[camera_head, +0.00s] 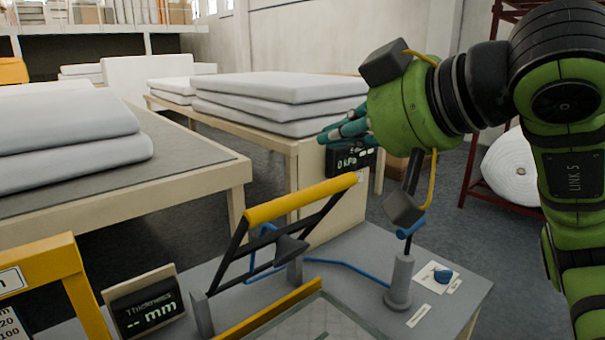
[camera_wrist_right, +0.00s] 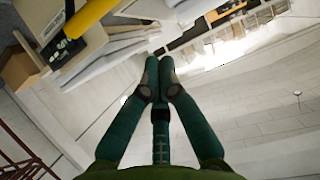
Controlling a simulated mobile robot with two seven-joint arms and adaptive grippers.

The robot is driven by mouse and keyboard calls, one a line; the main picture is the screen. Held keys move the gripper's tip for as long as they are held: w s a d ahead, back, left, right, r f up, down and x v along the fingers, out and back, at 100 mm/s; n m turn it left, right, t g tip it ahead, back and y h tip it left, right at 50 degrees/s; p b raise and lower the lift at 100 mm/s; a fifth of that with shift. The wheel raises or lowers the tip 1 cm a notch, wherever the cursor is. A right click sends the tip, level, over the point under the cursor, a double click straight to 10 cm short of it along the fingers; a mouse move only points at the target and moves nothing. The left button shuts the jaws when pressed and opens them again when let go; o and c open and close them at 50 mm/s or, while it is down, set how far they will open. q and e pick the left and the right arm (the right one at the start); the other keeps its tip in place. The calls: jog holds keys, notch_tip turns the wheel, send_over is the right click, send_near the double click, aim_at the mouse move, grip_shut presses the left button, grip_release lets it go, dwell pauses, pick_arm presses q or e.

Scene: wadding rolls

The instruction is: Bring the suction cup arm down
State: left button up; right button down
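The suction cup arm is a black lever frame with a yellow handle bar (camera_head: 300,198), standing raised and tilted on the grey bench in the head view. A dark suction cup (camera_head: 290,247) hangs within the frame above the bench. The yellow handle also shows at the upper left in the right wrist view (camera_wrist_right: 90,16). My right gripper (camera_head: 328,135) has teal fingers and is above and to the right of the handle, apart from it. In the right wrist view its fingertips (camera_wrist_right: 159,68) come together with nothing held. My left gripper is not in view.
A thickness display (camera_head: 152,308) and yellow frame (camera_head: 60,262) stand at left. A kPa display (camera_head: 350,160) is behind the handle. A grey post (camera_head: 400,280) and blue hose (camera_head: 345,265) are on the bench. Tables with wadding slabs (camera_head: 275,100) stand behind.

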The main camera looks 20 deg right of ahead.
jog(key=p, duration=0.2)
send_over(304, 190)
jog(key=w+a, duration=0.1)
jog(key=w, duration=0.1)
notch_tip(304, 190, down, 4)
jog(key=shift+s+d+f+p, duration=0.2)
jog(key=shift+s+f, duration=0.05)
jog(key=shift+f, duration=0.35)
jog(key=shift+s+d+f+p, duration=0.15)
jog(key=shift+s+f+p, duration=0.1)
jog(key=shift+f, duration=0.35)
jog(key=shift+s+d+f, duration=0.2)
jog(key=shift+s+f, duration=0.15)
jog(key=shift+s, duration=0.1)
jog(key=shift+w+a, duration=0.1)
